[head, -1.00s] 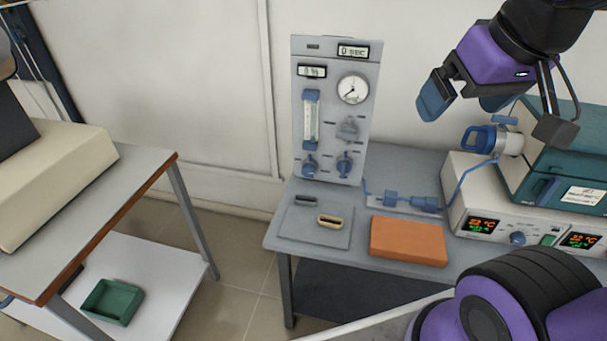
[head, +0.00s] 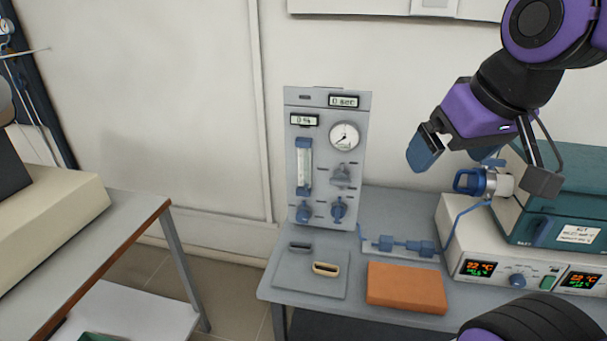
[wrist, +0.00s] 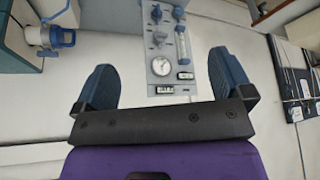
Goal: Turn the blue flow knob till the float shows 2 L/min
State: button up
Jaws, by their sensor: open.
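The grey gas panel (head: 323,222) stands upright at the back of the bench in the head view. Two blue knobs sit low on it, a left one (head: 304,211) below the clear flow tube (head: 304,165) and a right one (head: 338,209). The float and scale are too small to read. My gripper (head: 450,150) is open and empty, in the air to the right of the panel and apart from it. In the wrist view the panel, its knobs (wrist: 156,13) and the tube (wrist: 183,45) appear upside down, beyond and between the open blue fingers.
A round gauge (head: 344,136) and a grey knob (head: 341,176) are on the panel. An orange block (head: 406,287) and a mat with small holders (head: 309,285) lie in front. A teal furnace (head: 560,190) on its control box stands right, with blue tubing nearby.

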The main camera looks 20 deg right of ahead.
jog(key=shift+c, duration=0.5)
jog(key=c, duration=0.3)
jog(key=w+d+f+n+g+h, duration=0.1)
jog(key=w+f+n+g+h, duration=0.1)
jog(key=w+f+n+h, duration=0.9)
jog(key=w+d+f+n+g+h, duration=0.1)
jog(key=w+d+f+n+h, duration=0.35)
jog(key=w, duration=1.15)
jog(key=n+t+y, duration=0.3)
jog(key=n+t, duration=0.8)
jog(key=n, duration=0.1)
send_near(302, 218)
jog(key=s+d+r, duration=0.2)
jog(key=d+r, duration=0.3)
jog(key=r, duration=0.3)
jog(key=a+f+n+t+y, duration=0.1)
jog(key=f, duration=0.1)
jog(key=a+f+n+y, duration=0.1)
jog(key=f+n, duration=0.1)
jog(key=f, duration=0.1)
jog(key=a+f+n+t+y, duration=0.1)
jog(key=f+n, duration=0.1)
jog(key=f, duration=0.1)
jog(key=shift+a+t+y, duration=0.25)
jog(key=shift+t+y, duration=0.05)
jog(key=shift+y, duration=0.05)
jog(key=x, duration=1)
jog(key=shift+w+d, duration=0.15)
jog(key=shift+w, duration=0.1)
